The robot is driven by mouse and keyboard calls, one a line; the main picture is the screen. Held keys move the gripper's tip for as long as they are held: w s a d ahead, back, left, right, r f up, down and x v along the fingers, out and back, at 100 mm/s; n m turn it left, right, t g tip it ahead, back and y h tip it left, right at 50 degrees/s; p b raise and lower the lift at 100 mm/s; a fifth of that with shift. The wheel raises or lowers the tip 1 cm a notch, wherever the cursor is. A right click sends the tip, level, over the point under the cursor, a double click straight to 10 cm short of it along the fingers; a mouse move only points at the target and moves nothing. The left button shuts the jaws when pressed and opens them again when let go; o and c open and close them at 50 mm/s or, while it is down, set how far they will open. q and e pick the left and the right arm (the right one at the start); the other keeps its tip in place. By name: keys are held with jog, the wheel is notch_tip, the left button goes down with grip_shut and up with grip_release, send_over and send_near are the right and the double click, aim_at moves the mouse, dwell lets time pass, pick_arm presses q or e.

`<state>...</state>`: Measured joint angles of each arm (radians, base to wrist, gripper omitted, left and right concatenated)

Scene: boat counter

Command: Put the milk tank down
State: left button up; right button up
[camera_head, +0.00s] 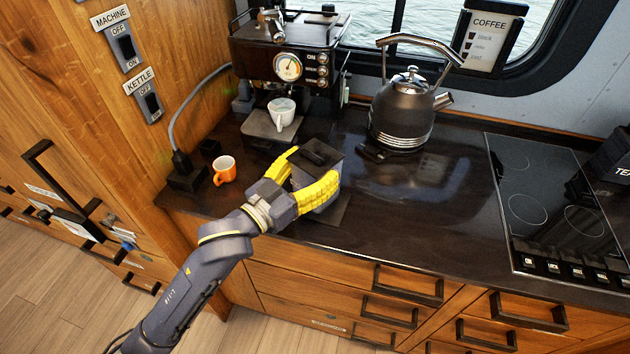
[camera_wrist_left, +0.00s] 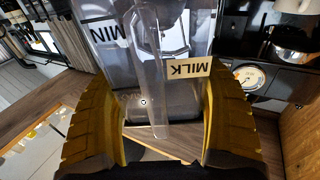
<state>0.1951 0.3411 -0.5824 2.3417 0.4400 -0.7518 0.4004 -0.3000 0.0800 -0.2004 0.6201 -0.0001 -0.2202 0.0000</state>
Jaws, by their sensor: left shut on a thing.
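The milk tank (camera_wrist_left: 178,92) is a clear container with a "MILK" label and a "MIN" mark, seen close up in the left wrist view. In the head view its dark lid (camera_head: 318,154) shows between the yellow fingers of my left gripper (camera_head: 318,184). The gripper is shut on the tank, one finger on each side. It is over the front part of the dark counter, in front of the coffee machine (camera_head: 290,50). A dark flat patch shows beside and below the tank; I cannot tell whether the tank touches the counter. My right gripper is not in view.
A white cup (camera_head: 281,114) sits under the coffee machine. A kettle (camera_head: 402,115) stands at the back, and a cooktop (camera_head: 550,200) lies at the right. The counter (camera_head: 425,205) between gripper and cooktop is clear.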

pick_arm(q)
jog(key=shift+f, duration=2.1)
jog(key=shift+f, duration=0.25)
jog(key=shift+s+f, duration=0.1)
jog(key=shift+f, duration=0.45)
jog(key=o, duration=1.4)
jog(key=shift+s+f, duration=0.1)
jog(key=shift+f, duration=0.05)
jog(key=shift+o, duration=0.2)
jog(key=shift+r, duration=0.2)
jog(key=v, duration=1.1)
jog(key=shift+s+a+r, duration=0.15)
jog(key=shift+a+r, duration=0.25)
jog(key=shift+r, duration=0.3)
